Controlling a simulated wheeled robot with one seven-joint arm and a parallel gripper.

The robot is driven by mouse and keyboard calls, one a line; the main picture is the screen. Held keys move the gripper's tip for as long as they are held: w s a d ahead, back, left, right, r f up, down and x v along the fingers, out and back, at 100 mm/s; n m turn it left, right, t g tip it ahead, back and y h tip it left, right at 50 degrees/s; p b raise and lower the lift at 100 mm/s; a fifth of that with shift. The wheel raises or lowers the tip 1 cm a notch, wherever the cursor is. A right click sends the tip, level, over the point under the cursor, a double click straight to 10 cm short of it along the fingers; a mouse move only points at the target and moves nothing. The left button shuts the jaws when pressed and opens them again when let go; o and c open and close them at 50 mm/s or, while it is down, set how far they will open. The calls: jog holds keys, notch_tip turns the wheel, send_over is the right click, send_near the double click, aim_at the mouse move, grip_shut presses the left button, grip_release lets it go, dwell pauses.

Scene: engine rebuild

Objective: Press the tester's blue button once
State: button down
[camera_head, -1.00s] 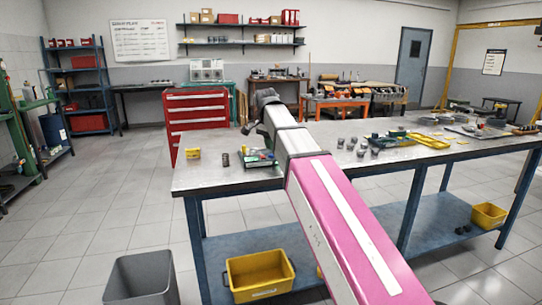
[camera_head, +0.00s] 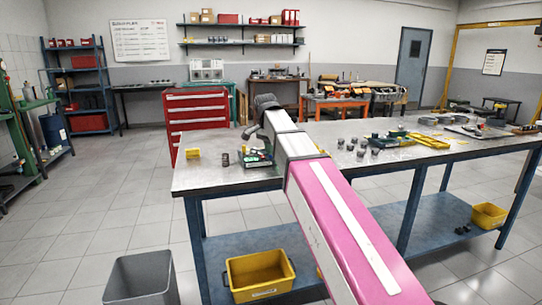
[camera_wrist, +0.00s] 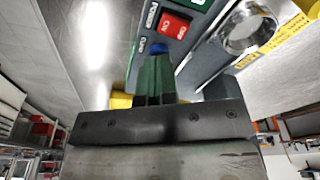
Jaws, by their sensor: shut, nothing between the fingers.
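The tester (camera_wrist: 200,45) is a dark grey panel in the wrist view. It has a red button (camera_wrist: 175,26) and a blue button (camera_wrist: 158,48). In the head view the tester (camera_head: 256,162) lies near the left end of the workbench, partly hidden by my arm. My gripper (camera_wrist: 154,62) is shut, and its green fingers show nothing between them. Its fingertips are at the blue button and partly cover it; I cannot tell whether they touch or press it.
On the workbench (camera_head: 215,179), a yellow block (camera_head: 192,154) and a small dark cylinder (camera_head: 225,160) stand left of the tester. Several grey parts (camera_head: 362,148) lie to its right.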

jog(key=shift+f, duration=0.55)
jog(key=shift+r, duration=3.05)
jog(key=shift+s, duration=0.1)
